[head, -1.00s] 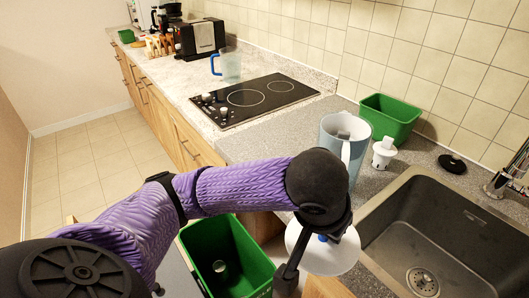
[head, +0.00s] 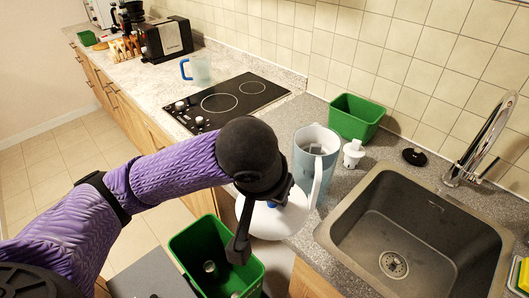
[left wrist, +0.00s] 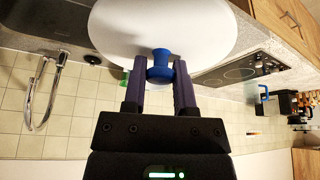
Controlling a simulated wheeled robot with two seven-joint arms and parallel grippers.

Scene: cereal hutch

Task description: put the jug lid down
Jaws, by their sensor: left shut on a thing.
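The jug lid (head: 278,224) is a white round disc with a blue knob. My left gripper (left wrist: 160,68) is shut on the knob (left wrist: 160,58); the lid's white disc (left wrist: 165,22) fills the top of the left wrist view. In the head view, the left gripper (head: 268,200) holds the lid in the air by the counter's front edge, above and right of the floor bin. The grey-blue jug (head: 306,165) stands upright and open on the counter just behind the lid, its white handle toward me. My right gripper is in no view.
A white filter piece (head: 353,152), a green box (head: 356,118) and a black disc (head: 413,156) stand right of the jug. The sink (head: 400,215) is at right, the hob (head: 230,102) behind left. A green bin (head: 250,276) stands below. Little bare counter (head: 336,181) lies between jug and sink.

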